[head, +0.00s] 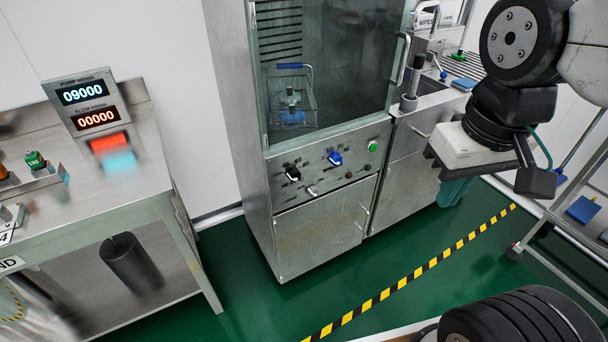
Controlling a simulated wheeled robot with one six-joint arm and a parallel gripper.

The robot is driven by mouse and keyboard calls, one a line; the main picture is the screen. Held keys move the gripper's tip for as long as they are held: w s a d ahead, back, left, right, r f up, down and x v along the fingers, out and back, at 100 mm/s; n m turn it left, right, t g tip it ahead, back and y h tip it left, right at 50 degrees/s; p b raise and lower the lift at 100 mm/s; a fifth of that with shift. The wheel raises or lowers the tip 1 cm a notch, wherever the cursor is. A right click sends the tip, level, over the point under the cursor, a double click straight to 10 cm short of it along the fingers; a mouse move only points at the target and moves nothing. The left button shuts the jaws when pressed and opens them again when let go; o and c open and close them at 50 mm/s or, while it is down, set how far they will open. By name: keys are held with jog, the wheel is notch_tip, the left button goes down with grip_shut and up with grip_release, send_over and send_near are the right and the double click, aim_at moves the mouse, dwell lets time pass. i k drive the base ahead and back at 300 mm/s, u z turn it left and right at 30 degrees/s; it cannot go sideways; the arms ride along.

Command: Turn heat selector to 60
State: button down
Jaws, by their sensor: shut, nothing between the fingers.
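The heat selector (293,174) is a dark knob with a white mark, at the left of the steel washer's control panel (325,165). Small markings surround it, too small to read surely, so its setting cannot be told. My gripper (456,190) hangs at the right, in front of the steel unit beside the washer. It is shut and empty, well apart from the selector. Its fingertips are hard to make out below the pale block at my arm's end.
A blue knob (335,158) and a green button (373,146) sit right of the selector. The washer's glass door (340,70) is above, with a basket (291,97) behind it. A bench (100,200) with displays stands left. Green floor in front is clear.

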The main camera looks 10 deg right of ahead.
aim_at(294, 174)
jog(key=k, duration=0.5)
jog(key=u, duration=1.2)
jog(key=i, duration=0.7)
jog(key=z, duration=1.25)
